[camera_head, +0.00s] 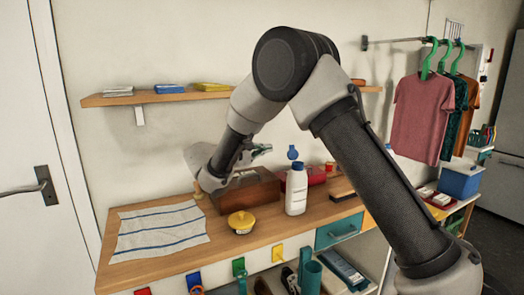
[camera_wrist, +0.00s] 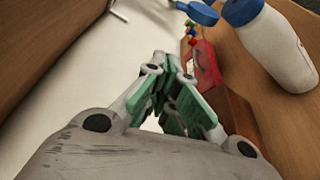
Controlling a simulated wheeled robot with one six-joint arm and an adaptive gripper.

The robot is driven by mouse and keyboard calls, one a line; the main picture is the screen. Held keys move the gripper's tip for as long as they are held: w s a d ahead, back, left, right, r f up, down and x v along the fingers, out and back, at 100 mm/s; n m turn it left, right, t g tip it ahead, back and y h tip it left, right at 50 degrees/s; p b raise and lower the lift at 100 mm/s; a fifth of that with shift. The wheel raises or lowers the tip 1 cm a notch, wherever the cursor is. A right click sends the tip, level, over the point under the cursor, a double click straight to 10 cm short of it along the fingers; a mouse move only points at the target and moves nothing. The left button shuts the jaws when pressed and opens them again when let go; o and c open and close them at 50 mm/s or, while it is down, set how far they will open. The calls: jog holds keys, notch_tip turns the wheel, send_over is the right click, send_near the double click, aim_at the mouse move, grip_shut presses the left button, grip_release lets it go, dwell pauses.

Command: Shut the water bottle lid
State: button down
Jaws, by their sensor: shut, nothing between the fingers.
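The white water bottle (camera_head: 296,190) stands upright on the wooden counter. Its round blue lid (camera_head: 292,152) is flipped open and stands up above the bottle's neck. In the wrist view the bottle (camera_wrist: 272,48) is at the upper right, and the lid (camera_wrist: 203,12) sticks out to the left of its neck. My gripper (camera_head: 263,150) is left of the lid, at about its height in the head view, and apart from it. In the wrist view my gripper (camera_wrist: 172,62) has its green-padded fingers shut and empty.
A brown wooden box (camera_head: 250,198) stands below my gripper, left of the bottle. A red case (camera_head: 316,175) is behind the bottle. A yellow-lidded jar (camera_head: 241,222) stands in front, and a striped cloth (camera_head: 160,232) lies at left. A wall shelf (camera_head: 130,98) hangs above.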

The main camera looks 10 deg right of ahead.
aim_at(292, 152)
jog(key=d, duration=0.6)
jog(key=shift+d+r, duration=0.15)
jog(key=shift+r, duration=0.1)
